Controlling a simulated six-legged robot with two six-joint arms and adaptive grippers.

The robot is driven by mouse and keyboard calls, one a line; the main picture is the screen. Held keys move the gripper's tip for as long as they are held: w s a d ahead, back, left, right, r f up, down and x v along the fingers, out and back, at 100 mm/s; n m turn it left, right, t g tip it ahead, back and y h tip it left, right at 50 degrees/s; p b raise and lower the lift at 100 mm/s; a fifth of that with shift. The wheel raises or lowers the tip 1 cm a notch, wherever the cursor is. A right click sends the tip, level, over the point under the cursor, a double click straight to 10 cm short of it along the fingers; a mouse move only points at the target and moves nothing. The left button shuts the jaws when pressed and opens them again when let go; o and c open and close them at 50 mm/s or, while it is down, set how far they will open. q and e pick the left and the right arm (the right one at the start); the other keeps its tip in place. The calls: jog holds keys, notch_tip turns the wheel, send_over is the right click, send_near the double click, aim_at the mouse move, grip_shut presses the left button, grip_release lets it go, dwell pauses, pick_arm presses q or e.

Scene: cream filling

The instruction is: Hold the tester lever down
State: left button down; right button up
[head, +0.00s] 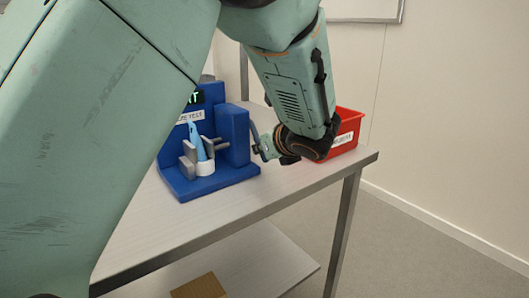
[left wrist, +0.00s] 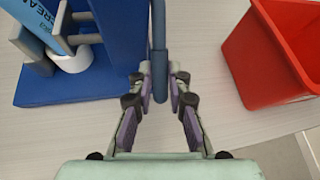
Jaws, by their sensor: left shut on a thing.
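The blue tester (head: 232,130) stands on the table, with a small dark display and a white label on its back. A light-blue cream tube (head: 197,143) stands with its white cap (head: 204,168) down between grey jaws; the tube also shows in the left wrist view (left wrist: 54,30). The lever (left wrist: 159,45) is a grey-blue rod at the tester's right side. My left gripper (head: 262,149) is beside that side. In the left wrist view its fingers (left wrist: 160,75) are shut on the lever's end. How far down the lever is cannot be told.
A red labelled bin (head: 347,138) stands right of the tester, behind my left wrist; it also shows in the left wrist view (left wrist: 262,60). The table's front edge is close. A cardboard box (head: 199,287) sits on the lower shelf.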

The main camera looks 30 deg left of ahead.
pick_arm(q)
jog(key=shift+f, duration=0.15)
dwell(0.3)
jog(key=c, duration=1.3)
grip_release()
notch_tip(320, 180, up, 10)
jog(key=shift+r, duration=0.1)
